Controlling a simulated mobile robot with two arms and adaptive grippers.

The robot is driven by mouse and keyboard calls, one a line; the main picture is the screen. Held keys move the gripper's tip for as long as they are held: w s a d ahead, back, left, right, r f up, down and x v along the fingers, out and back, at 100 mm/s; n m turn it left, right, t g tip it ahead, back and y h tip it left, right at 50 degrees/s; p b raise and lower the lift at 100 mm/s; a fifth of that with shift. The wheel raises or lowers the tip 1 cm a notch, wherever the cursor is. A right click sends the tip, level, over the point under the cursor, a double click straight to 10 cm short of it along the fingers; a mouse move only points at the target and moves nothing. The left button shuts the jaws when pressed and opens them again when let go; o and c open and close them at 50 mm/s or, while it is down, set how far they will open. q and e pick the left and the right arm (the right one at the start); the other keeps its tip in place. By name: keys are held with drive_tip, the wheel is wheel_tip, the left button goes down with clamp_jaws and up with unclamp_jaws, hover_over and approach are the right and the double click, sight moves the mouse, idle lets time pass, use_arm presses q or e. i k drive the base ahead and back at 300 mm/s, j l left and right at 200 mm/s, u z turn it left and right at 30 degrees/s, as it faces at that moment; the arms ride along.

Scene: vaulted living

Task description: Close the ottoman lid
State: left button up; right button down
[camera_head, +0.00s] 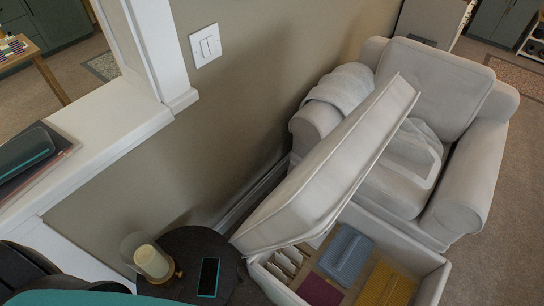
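The ottoman stands in the lower right of the head view, in front of the armchair. Its padded light-grey lid (330,165) is open, tilted up steeply with its far edge raised in front of the chair. The open box (431,283) shows its contents: a blue-grey folded item (346,254), a yellow item (387,287), a dark red item (320,290) and several pale upright cards or files (288,262). Neither of my grippers is in view. Dark and teal parts at the lower left appear to be mine.
A light armchair (467,152) with a throw stands behind the ottoman. A round dark side table (185,245) with a candle lamp (153,262) and a phone (208,277) stands left of the ottoman, near the wall. A white ledge (105,125) runs along the left. Carpet is free at right.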

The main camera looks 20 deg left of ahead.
sight(307, 203)
drive_tip(key=k+j+u, duration=0.2)
drive_tip(key=u, duration=0.25)
drive_tip(key=k+j+u, duration=0.25)
drive_tip(key=u, duration=0.25)
